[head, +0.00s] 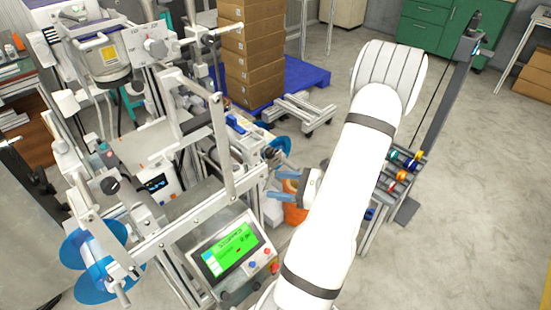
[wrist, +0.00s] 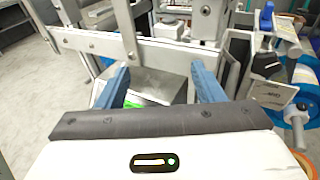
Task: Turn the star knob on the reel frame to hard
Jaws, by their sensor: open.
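The reel frame (head: 172,228) is a metal machine with flat bars, rollers and blue reel discs (head: 78,252) in the head view. A dark round knob (head: 112,185) sits on its left part; I cannot tell whether it is the star knob, and no hard marking is readable. My gripper (head: 271,184) is open and empty, its blue fingers pointing left at the frame's right side. In the wrist view the fingers of my gripper (wrist: 159,68) are apart, with a flat metal bar (wrist: 155,53) of the frame ahead of them.
A panel with a green screen (head: 230,248) stands at the frame's front. Another blue reel disc (wrist: 303,83) is at the right in the wrist view. Stacked cardboard boxes (head: 252,55) rest on a blue pallet (head: 305,75) behind. Open floor (head: 460,200) lies to the right.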

